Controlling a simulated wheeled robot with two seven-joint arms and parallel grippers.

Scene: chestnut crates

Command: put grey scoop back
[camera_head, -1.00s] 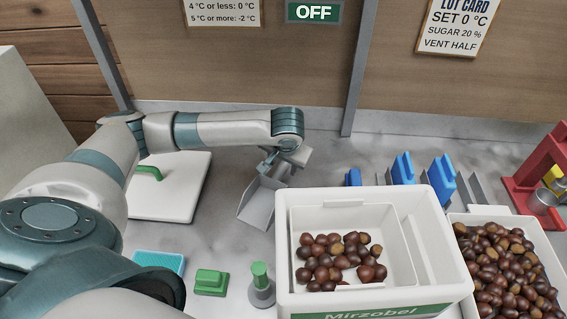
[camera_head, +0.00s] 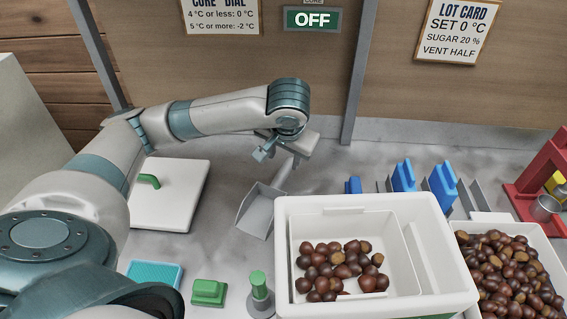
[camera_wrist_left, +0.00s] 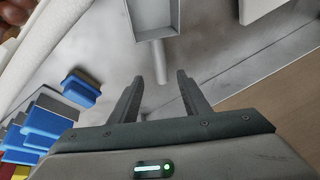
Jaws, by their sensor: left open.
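The grey scoop (camera_head: 257,211) lies on the worktop left of the white Mirzobel crate, its handle (camera_head: 284,174) pointing back toward the wall. In the left wrist view the scoop's pan (camera_wrist_left: 155,18) is at the top and its handle points down toward my open jaws. My left gripper (camera_head: 280,154) is open and empty, above and behind the handle end. In the wrist view the handle end lies between the fingertips (camera_wrist_left: 160,76) in the picture, but the fingers do not touch it. My right gripper is not in view.
The white crate (camera_head: 446,252) with chestnuts stands close right of the scoop. A white lid (camera_head: 180,205), a green block (camera_head: 209,291) and a green-topped stamp (camera_head: 259,290) are left.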

